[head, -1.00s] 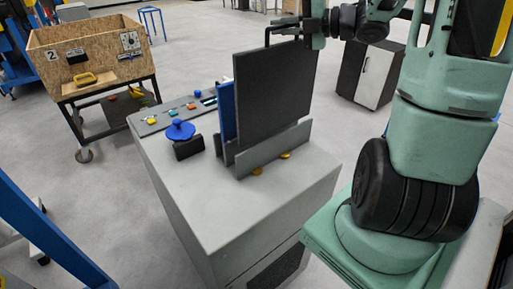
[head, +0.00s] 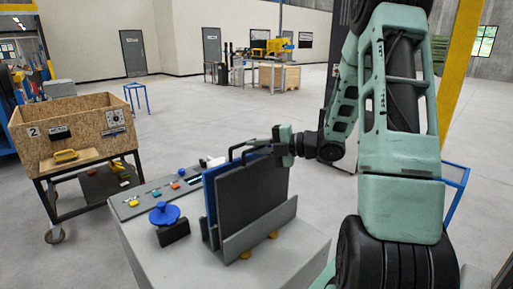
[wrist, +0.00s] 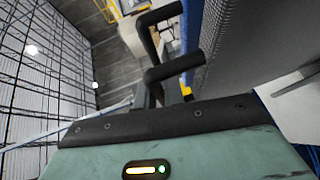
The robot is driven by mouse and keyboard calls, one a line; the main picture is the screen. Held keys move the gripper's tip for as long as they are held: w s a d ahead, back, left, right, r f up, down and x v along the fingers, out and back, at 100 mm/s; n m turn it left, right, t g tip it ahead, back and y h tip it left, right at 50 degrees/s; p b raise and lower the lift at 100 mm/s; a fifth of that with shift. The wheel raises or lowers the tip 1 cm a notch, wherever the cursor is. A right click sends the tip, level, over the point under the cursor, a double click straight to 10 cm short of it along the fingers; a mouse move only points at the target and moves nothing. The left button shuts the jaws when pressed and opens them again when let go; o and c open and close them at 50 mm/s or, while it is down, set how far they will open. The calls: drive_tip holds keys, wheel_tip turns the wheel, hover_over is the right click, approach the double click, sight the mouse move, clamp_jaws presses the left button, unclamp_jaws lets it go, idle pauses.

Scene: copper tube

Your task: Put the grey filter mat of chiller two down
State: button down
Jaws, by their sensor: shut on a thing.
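The grey filter mat (head: 254,194) is a dark, flat upright panel standing between the plates of a grey holder (head: 262,226) on a grey cabinet. Its lower edge is hidden behind the front plate, so I cannot tell whether it touches the bottom. My gripper (head: 277,146) is shut on the mat's black handle at the top edge. In the wrist view the bent black handle (wrist: 176,66) runs beside the mat's face (wrist: 245,45). A blue panel (head: 209,196) stands just behind the grey mat, close beside it.
Left of the holder are a blue knob (head: 164,213), a black block (head: 173,232) and a strip of small coloured parts (head: 158,192). A wooden crate marked 2 (head: 75,128) stands on a cart at the left.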

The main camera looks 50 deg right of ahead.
drive_tip(key=shift+f, duration=0.4)
drive_tip(key=c, duration=1.5)
unclamp_jaws()
drive_tip(key=shift+r, duration=0.2)
drive_tip(key=b+v, duration=0.3)
drive_tip(key=v, duration=0.9)
drive_tip(key=shift+b, duration=0.3)
